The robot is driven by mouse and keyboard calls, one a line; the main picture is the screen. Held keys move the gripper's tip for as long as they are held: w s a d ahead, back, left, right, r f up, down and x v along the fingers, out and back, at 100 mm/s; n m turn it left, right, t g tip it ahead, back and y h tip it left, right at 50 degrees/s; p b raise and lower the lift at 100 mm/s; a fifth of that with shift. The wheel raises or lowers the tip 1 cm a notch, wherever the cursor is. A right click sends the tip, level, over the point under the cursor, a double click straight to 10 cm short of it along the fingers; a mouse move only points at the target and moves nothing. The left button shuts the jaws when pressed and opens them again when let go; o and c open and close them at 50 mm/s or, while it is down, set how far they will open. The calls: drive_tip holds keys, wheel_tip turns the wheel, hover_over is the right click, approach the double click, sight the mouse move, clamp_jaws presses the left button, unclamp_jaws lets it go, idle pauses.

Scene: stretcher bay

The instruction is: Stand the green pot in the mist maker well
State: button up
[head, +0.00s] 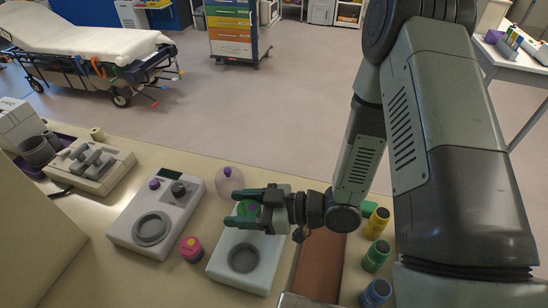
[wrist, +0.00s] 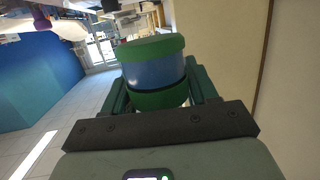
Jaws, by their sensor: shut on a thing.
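My gripper (head: 240,208) is shut on the green pot (head: 247,209), which shows between the fingers in the head view. In the wrist view the green pot (wrist: 155,72) has green ends and a blue band, and fingers lie on both sides of it. The gripper and pot are over the back part of a white device with a round grey well (head: 243,258). That well looks empty. A second white device (head: 180,170) to the left has a wider grey ring (head: 152,229), a display and knobs. I cannot tell which device is the mist maker.
A pink pot (head: 191,250) stands between the two devices. A pale pink dome (head: 229,181) is behind them. A brown pad (head: 321,262) lies to the right, beside yellow (head: 377,223), green (head: 376,256) and blue (head: 375,292) bottles. Another machine (head: 90,165) stands far left.

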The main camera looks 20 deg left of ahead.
drive_tip(key=shift+s+f+n+g+h, duration=0.15)
drive_tip(key=shift+s+f+n+g, duration=0.4)
drive_tip(key=shift+s+f, duration=0.65)
drive_tip(key=shift+s+f+n+g+h, duration=0.2)
drive_tip(key=shift+s+f+n+g, duration=0.2)
drive_tip(key=shift+s+f+g, duration=0.55)
drive_tip(key=shift+s+f+n+g+h, duration=0.15)
drive_tip(key=shift+s+f+n+g, duration=0.3)
drive_tip(key=shift+s+f, duration=0.95)
drive_tip(key=shift+w+d+f, duration=0.1)
drive_tip(key=shift+w+f, duration=0.2)
drive_tip(key=shift+f, duration=0.45)
drive_tip(key=o, duration=0.8)
drive_tip(key=shift+v, duration=5.55)
